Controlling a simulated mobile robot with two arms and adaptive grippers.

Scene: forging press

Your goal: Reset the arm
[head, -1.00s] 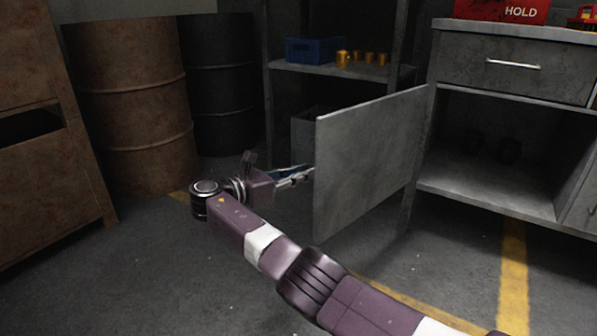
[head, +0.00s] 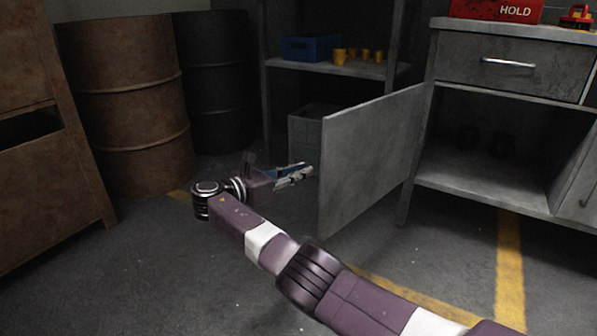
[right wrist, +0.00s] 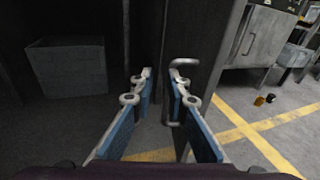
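My right gripper (head: 308,172) is open and empty beside the free edge of an open grey cabinet door (head: 370,155). Its fingertips show just left of that edge in the head view. The right wrist view shows the two blue-padded fingers (right wrist: 160,88) parted with a clear gap. A metal bar handle (right wrist: 184,63) on the door stands just beyond the right finger, which hides part of it. I cannot tell whether they touch. My left gripper is out of view.
Rusty (head: 125,100) and dark (head: 215,85) barrels stand behind on the left, near a rusty cabinet (head: 40,180). A grey bin (head: 304,138) sits behind the door. A grey workbench (head: 490,195) is at right. Floor on the left is open.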

